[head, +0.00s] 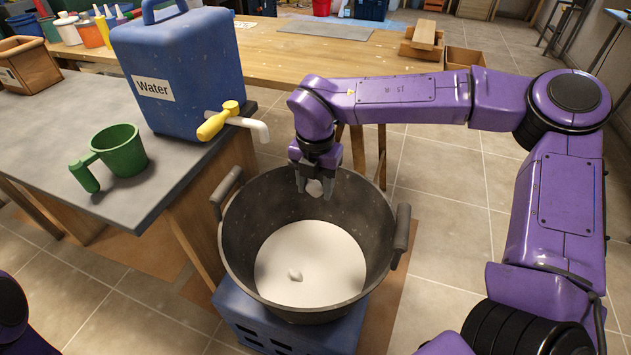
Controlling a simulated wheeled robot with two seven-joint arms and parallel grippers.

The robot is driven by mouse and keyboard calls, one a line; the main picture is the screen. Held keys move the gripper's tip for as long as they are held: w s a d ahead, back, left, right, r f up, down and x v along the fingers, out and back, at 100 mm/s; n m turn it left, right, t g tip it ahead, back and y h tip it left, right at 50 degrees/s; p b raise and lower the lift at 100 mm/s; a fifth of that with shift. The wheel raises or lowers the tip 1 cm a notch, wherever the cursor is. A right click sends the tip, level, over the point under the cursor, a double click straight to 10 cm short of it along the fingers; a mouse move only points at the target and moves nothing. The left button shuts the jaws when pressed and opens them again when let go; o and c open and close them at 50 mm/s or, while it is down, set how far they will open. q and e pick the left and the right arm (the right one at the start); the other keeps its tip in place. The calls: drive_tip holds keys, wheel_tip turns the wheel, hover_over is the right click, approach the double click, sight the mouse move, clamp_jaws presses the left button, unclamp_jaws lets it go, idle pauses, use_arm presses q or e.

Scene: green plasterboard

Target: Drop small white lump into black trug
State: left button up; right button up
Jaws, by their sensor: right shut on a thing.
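The black trug (236,235) stands open in the middle of the head view, with two side handles. White material (320,260) covers its floor, and a small white lump (295,274) lies on top of it. My right gripper (315,190) points down over the far part of the trug's opening. It is shut on another small white lump (315,187), held above the white material and apart from it. The fingers partly hide this lump. My left gripper is out of view.
The trug sits on a blue crate (250,328). To the left, a grey-topped table (60,120) bears a blue water container (185,80) with a yellow-handled tap (220,122) reaching near the trug, and a green jug (122,150). A wooden bench (285,60) stands behind.

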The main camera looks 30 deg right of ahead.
sight(316, 183)
wheel_tip(316, 183, down, 2)
drive_tip(key=shift+b, duration=0.4)
drive_tip(key=shift+r, duration=0.1)
drive_tip(key=o, duration=1.2)
wheel_tip(316, 183, up, 11)
drive_tip(key=shift+f+p, duration=0.2)
drive_tip(key=shift+p, duration=0.45)
